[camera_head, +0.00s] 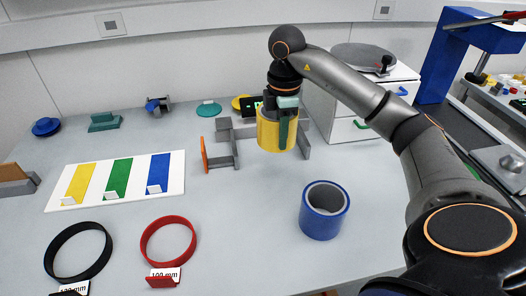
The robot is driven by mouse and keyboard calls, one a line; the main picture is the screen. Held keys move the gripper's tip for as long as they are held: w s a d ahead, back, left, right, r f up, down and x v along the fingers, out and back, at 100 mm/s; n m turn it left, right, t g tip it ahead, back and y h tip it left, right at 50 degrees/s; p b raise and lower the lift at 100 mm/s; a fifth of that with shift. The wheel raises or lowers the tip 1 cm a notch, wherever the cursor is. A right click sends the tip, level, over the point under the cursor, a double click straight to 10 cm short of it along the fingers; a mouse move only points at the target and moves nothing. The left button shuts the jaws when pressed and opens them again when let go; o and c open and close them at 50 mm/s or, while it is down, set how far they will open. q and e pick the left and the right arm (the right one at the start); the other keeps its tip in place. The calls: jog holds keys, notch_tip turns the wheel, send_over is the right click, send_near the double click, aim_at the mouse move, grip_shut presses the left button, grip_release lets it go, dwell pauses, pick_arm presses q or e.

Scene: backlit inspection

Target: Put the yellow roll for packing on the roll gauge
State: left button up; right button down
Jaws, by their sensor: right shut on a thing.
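The yellow roll (268,134) is upright in my right gripper (284,128), at the back middle of the grey table. One dark green finger shows against the roll; the other finger is hidden. A low grey fixture with an orange end plate (204,154) stands just left of and behind the roll, with grey parts (306,138) showing on both sides of it. This may be the roll gauge; I cannot tell for sure. The roll covers part of the fixture, and whether they touch is unclear. My left gripper is out of view.
A blue roll (322,222) stands at front right. A black ring (50,252) and a red ring (147,240) with size labels lie at front left. A white board (103,178) with yellow, green and blue strips lies behind them. White drawers (345,108) stand at the back right.

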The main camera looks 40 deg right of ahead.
jog(key=w+f, duration=0.6)
jog(key=shift+w+a+f, duration=0.15)
jog(key=shift+a+f, duration=0.1)
jog(key=shift+f, duration=1.5)
jog(key=shift+f, duration=0.2)
jog(key=c, duration=0.9)
grip_release()
notch_tip(320, 180, up, 12)
jog(key=shift+r+p, duration=0.2)
jog(key=shift+p, duration=0.2)
